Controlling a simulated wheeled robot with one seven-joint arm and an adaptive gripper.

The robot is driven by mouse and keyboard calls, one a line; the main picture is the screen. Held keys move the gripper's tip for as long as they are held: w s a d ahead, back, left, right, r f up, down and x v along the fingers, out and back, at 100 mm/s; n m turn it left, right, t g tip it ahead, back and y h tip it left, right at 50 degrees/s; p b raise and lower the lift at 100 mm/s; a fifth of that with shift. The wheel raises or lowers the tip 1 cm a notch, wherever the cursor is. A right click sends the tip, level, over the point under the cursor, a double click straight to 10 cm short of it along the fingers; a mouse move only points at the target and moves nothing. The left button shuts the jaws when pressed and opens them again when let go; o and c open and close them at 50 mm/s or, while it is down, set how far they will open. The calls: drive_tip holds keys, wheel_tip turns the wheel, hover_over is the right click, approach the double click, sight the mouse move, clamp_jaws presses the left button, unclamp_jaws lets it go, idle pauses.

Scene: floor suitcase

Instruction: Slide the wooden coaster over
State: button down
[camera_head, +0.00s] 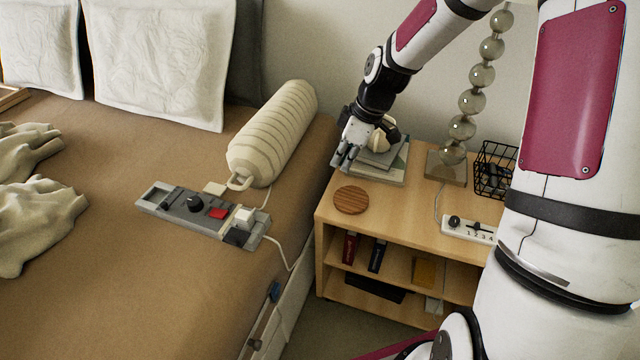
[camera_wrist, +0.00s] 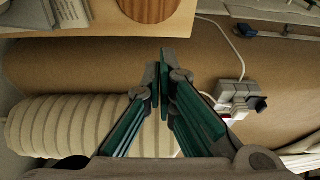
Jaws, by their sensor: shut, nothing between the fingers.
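The round wooden coaster (camera_head: 351,199) lies flat on the front left part of the nightstand top (camera_head: 410,200). It also shows at the top edge of the wrist view (camera_wrist: 150,8), partly cut off by the frame. My gripper (camera_head: 345,160) is above the left side of the nightstand, behind the coaster and apart from it. In the wrist view my gripper's fingers (camera_wrist: 162,72) are together with nothing between them.
Stacked books (camera_head: 385,172) lie behind the coaster. A bead lamp (camera_head: 463,125), wire basket (camera_head: 495,165) and white switch strip (camera_head: 468,228) stand to the right. The bed (camera_head: 130,290) with a ribbed bolster (camera_head: 272,135) and grey control panel (camera_head: 200,212) is left.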

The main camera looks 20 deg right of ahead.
sight(382, 210)
drive_tip(key=shift+n, duration=0.3)
drive_tip(key=b+x, duration=0.1)
drive_tip(key=x, duration=0.3)
drive_tip(key=b+x, duration=0.1)
drive_tip(key=x, duration=0.3)
drive_tip(key=w+b+x, duration=0.1)
drive_tip(key=x, duration=0.4)
drive_tip(key=shift+d+b, duration=0.2)
drive_tip(key=shift+b, duration=0.2)
drive_tip(key=s+d+p, duration=0.2)
drive_tip(key=s+d, duration=0.1)
drive_tip(key=d, duration=0.1)
drive_tip(key=s+d+p, duration=0.2)
drive_tip(key=d, duration=0.3)
drive_tip(key=s+d+p, duration=0.2)
drive_tip(key=s+d, duration=0.1)
drive_tip(key=d, duration=0.1)
drive_tip(key=shift+s+d+r, duration=0.15)
drive_tip(key=shift+s+d, duration=0.1)
drive_tip(key=shift+s, duration=0.1)
drive_tip(key=shift+s+d, duration=0.1)
drive_tip(key=shift+d, duration=0.1)
